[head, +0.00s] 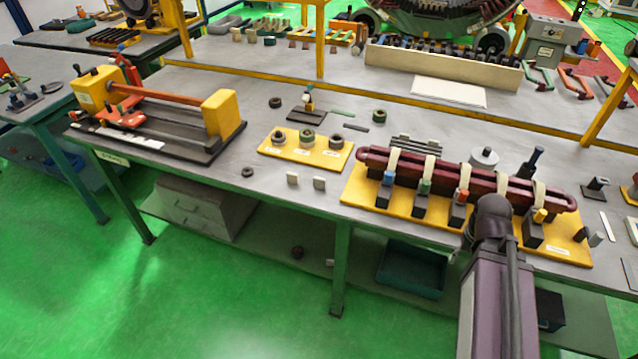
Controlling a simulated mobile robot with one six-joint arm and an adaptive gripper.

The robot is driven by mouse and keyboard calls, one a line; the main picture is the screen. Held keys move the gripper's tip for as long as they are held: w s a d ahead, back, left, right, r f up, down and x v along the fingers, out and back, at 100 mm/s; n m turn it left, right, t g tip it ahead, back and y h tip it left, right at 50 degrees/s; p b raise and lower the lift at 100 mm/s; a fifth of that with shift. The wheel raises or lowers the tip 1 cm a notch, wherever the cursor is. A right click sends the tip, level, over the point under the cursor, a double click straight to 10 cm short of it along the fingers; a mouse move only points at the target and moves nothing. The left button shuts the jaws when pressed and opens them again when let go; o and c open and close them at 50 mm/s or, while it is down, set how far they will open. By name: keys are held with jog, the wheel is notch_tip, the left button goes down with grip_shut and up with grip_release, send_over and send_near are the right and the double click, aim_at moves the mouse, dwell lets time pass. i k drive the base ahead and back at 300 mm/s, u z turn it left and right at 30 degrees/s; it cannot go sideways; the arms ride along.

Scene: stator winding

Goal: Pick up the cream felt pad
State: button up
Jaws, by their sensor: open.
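Two small cream-grey pads stand close together near the table's front edge in the head view, a left one (292,178) and a right one (319,183). Both could be felt pads, and I cannot tell their material at this size. More small pale pieces (237,34) lie at the back of the table. My arm rises from the bottom right, over the front edge of the yellow coil fixture. My gripper cannot be made out; the arm's end hides it or it is out of sight. The pads lie well left of the arm, and nothing touches them.
The yellow coil fixture (408,206) holds a long dark-red coil (462,180) in several clamps. A yellow plate (284,150) with several rings stands behind the pads. A winding jig (222,113) is at the left. The grey tabletop (225,195) around the pads is mostly clear.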

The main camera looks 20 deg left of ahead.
aim_at(319, 182)
jog(key=u, duration=1)
jog(key=k, duration=0.9)
jog(key=z, duration=0.35)
jog(key=i, duration=1)
